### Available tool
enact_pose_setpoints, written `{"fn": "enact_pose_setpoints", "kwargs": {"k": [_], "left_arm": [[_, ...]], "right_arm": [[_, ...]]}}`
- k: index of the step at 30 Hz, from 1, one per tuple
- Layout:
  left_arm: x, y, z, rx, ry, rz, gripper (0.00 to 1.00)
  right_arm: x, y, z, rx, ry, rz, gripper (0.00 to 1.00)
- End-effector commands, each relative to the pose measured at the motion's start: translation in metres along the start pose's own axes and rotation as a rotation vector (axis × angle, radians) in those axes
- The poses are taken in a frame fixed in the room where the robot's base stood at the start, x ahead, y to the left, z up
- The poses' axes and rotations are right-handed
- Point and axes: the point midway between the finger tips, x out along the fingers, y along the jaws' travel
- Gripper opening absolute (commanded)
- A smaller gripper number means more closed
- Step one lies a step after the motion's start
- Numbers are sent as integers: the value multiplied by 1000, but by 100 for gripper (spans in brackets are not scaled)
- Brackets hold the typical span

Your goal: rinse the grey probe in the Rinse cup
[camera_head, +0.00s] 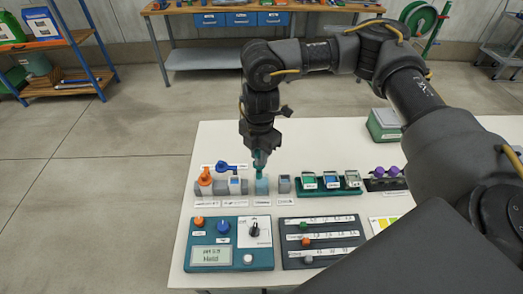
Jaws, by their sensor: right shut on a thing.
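My right gripper (260,160) reaches down over the white table, pointing at a light blue cup (262,187) in the row of small blocks. It is shut on a slim thing, taken to be the grey probe, mostly hidden by the fingers. The fingertips are just above the cup's rim; I cannot tell whether the probe's tip is inside the cup. The cup's label (262,202) is too small to read, so I cannot confirm it is the Rinse cup. A grey cup (284,184) stands just right of it. My left gripper is not in view.
An orange probe (205,176) and a blue probe (227,167) stand close on the left. In front are a teal meter (212,255) showing "Hold" and a dark slider panel (323,260). A green rack (313,190) of vials stands right, with purple-topped items (387,171) beyond.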

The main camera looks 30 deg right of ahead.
Motion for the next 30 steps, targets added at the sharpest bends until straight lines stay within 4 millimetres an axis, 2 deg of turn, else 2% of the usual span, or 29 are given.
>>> {"fn": "enact_pose_setpoints", "kwargs": {"k": [9,15,21,30], "left_arm": [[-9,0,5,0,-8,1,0],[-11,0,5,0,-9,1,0],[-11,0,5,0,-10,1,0],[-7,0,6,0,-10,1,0]], "right_arm": [[19,12,18,-502,-5,-10,0],[27,16,26,-703,-7,-17,0],[30,16,29,-782,-7,-21,0],[34,16,29,-788,-7,-21,0]]}}
